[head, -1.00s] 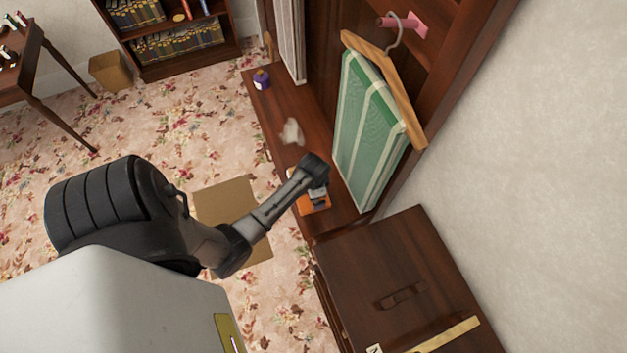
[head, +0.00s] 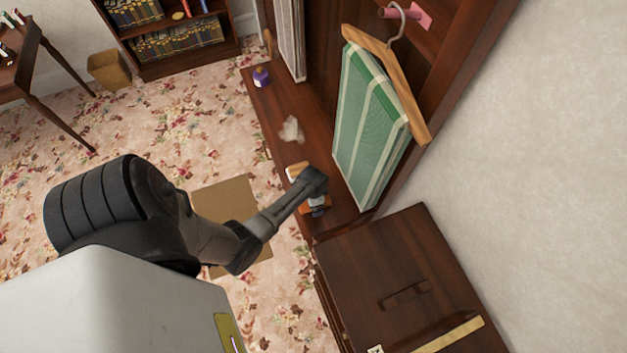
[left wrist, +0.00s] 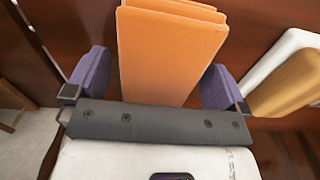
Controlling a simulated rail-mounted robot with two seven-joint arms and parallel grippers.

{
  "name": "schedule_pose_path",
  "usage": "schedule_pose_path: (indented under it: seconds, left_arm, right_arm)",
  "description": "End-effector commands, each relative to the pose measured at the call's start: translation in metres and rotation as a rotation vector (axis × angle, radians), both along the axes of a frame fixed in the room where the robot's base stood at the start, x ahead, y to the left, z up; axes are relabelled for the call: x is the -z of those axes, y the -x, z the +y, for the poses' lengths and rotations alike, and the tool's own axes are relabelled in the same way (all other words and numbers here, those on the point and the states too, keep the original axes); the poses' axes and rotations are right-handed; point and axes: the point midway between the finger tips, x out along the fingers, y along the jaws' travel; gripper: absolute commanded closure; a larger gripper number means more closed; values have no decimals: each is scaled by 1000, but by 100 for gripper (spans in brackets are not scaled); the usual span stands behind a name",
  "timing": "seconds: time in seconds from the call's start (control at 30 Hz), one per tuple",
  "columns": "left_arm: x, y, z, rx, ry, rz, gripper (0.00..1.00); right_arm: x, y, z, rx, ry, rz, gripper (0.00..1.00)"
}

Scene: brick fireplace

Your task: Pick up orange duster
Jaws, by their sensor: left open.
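The orange duster (left wrist: 165,50) looks like a stack of flat orange slabs in the left wrist view. It lies between the two purple fingers of my left gripper (left wrist: 157,82), with a gap showing on each side. The gripper is open. In the head view my left gripper (head: 317,209) is low over the near end of the dark wooden shelf (head: 284,103), and my wrist hides most of the duster. My right gripper is not in view.
A white and tan item (head: 296,171) lies close beside the gripper; it also shows in the left wrist view (left wrist: 288,82). A crumpled whitish thing (head: 291,130) and a purple bottle (head: 261,76) stand farther along. A green striped cloth (head: 366,130) hangs close to the right.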

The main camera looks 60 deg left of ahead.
Motion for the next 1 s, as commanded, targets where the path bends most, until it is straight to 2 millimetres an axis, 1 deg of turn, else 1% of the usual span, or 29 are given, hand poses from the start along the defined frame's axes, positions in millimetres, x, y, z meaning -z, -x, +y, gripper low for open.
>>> schedule_pose_path:
  seconds: [0.2, 0.23, 0.73, 0.77, 1.0]
  left_arm:
    - [0, 0, 0, 0, 0, -1, 0]
    - [0, 0, 0, 0, -1, -1, 2]
    - [0, 0, 0, 0, -1, 0, 50]
    - [0, 0, 0, 0, -1, -1, 51]
    - [-1, 0, 0, 0, -1, -1, 52]
  right_arm:
    - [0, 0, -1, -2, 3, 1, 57]
    - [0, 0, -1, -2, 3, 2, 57]
    - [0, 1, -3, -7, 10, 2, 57]
    - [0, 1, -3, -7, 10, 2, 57]
    - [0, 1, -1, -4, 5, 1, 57]
